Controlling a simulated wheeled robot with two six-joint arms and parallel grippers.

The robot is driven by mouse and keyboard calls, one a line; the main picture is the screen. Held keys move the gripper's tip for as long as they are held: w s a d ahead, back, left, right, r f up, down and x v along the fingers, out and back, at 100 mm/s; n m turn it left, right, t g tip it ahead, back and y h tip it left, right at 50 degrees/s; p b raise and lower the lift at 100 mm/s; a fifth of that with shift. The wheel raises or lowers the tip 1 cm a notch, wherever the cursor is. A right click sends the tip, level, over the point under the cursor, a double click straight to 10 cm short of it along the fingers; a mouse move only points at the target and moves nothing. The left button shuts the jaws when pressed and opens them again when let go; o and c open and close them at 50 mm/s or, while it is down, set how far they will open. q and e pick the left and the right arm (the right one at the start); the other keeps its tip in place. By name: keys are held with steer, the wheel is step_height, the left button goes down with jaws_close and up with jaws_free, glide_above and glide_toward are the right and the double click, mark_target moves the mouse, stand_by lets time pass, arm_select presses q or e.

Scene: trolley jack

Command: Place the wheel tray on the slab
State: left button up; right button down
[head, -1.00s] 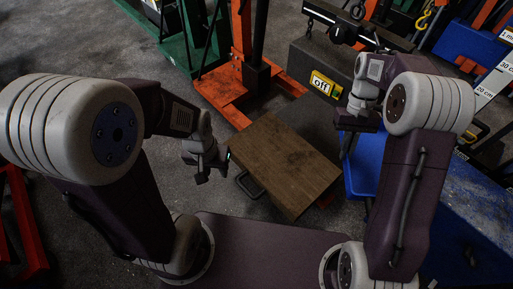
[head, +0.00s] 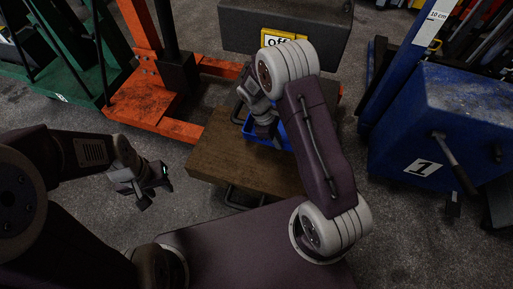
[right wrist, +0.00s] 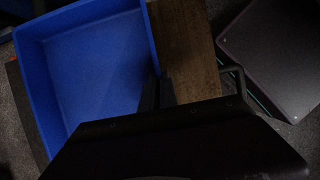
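The wheel tray, a blue open box, shows in the head view (head: 247,126) partly behind my right arm. In the right wrist view the tray (right wrist: 90,60) looks empty. The slab (head: 216,160) is a brown wood-like board with dark handles, and it also shows in the right wrist view (right wrist: 190,45). The tray is over the slab's far part; I cannot tell whether it rests on it. My right gripper (right wrist: 157,92) has its fingers at the tray's near wall and appears shut on it. My left gripper (head: 150,190) is open and empty, left of the slab.
An orange steel frame (head: 150,105) stands behind and left of the slab. A grey block (head: 240,28) with a yellow "off" label is at the back. A blue cabinet (head: 430,125) marked 1 stands at right.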

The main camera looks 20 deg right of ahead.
steer(key=s+a+f+b, duration=0.1)
steer(key=a+f+b, duration=0.1)
steer(key=a, duration=0.1)
steer(key=s+a+f+b, duration=0.1)
steer(key=a+f+b, duration=0.1)
steer(key=a, duration=0.2)
steer(key=s+a+f+b, duration=0.1)
steer(key=a+f+b, duration=0.1)
steer(key=a+f, duration=0.1)
steer(key=shift+s+a+b, duration=0.3)
steer(key=shift+a+b, duration=0.05)
steer(key=shift+a, duration=0.2)
step_height(320, 180, down, 4)
steer(key=b, duration=0.3)
steer(key=shift+f, duration=0.1)
steer(key=shift+r, duration=0.2)
steer(key=c, duration=1.6)
jaws_free()
steer(key=shift+s+f, duration=0.1)
steer(key=shift+f, duration=0.05)
steer(key=shift+c, duration=0.2)
steer(key=p+v, duration=0.7)
steer(key=v, duration=0.5)
steer(key=shift+p, duration=0.35)
